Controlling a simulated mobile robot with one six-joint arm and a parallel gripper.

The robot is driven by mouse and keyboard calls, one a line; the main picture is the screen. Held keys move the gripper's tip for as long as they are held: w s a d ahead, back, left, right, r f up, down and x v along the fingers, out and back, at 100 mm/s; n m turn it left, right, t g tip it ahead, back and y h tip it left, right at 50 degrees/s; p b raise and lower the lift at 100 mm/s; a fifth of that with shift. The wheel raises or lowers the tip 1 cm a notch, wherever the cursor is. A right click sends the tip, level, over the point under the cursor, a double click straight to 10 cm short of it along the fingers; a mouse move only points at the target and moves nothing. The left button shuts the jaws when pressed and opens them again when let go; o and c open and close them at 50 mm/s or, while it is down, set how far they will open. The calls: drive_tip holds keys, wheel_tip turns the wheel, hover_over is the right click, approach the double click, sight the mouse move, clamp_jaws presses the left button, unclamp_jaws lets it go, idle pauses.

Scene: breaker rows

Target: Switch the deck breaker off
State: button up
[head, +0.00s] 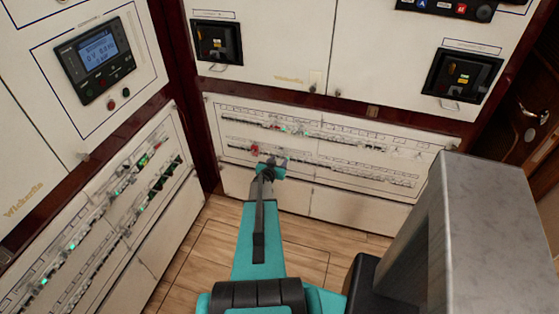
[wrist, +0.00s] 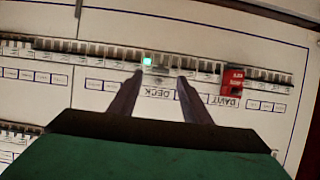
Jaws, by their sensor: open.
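In the wrist view the deck breaker (wrist: 160,71) sits in a row of small white breakers, near the label DECK (wrist: 159,94), which appears upside down. A green light (wrist: 148,61) glows at this spot in the row. My gripper (wrist: 160,74) is open, with its two dark fingers on either side of the DECK label and their tips near the row. I cannot tell whether the tips touch the panel. In the head view my gripper (head: 267,168) is at the low back panel (head: 330,130) and hides part of it. The deck breaker is too small to pick out there.
A red block (wrist: 232,80) stands in the row near the DAVIT label, right of my gripper. A second row (wrist: 15,135) shows at lower left. In the head view, another breaker panel (head: 110,220) stands at left and a display unit (head: 95,60) above it. Wooden floor (head: 210,240) is clear.

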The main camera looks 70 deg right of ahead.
sight(282, 157)
drive_tip(key=shift+x, duration=1.35)
drive_tip(key=c, duration=1)
drive_tip(key=shift+a, duration=0.4)
drive_tip(key=shift+c, duration=0.2)
drive_tip(key=shift+d, duration=0.3)
